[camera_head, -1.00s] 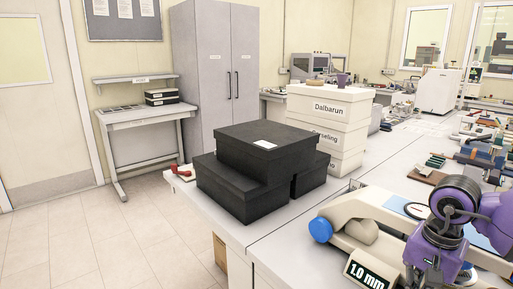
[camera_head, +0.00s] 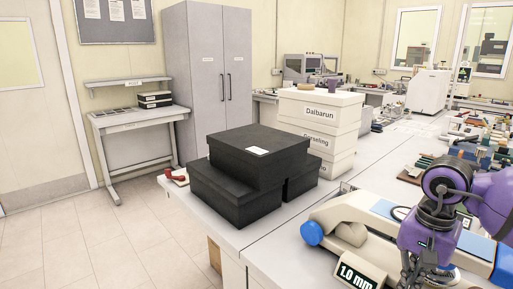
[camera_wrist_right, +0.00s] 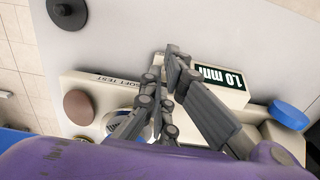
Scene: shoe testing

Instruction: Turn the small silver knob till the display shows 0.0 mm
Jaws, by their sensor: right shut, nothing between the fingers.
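The tester's display (camera_head: 361,273) reads 1.0 mm in the head view. It also shows in the right wrist view (camera_wrist_right: 222,76), on the front of the pale tester body (camera_wrist_right: 92,84) marked SOFT TEST. My right gripper (camera_wrist_right: 168,72) is shut and empty, with its dark fingers over the tester beside the display. In the head view, the right gripper (camera_head: 424,272) hangs right of the display, partly cut off by the lower edge. I cannot make out the small silver knob clearly; the fingers may hide it. My left gripper is out of view.
A blue round end (camera_head: 312,232) sticks out at the tester's left. Black boxes (camera_head: 235,195) and labelled white boxes (camera_head: 312,140) stand on the bench behind. Bare bench lies between boxes and tester.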

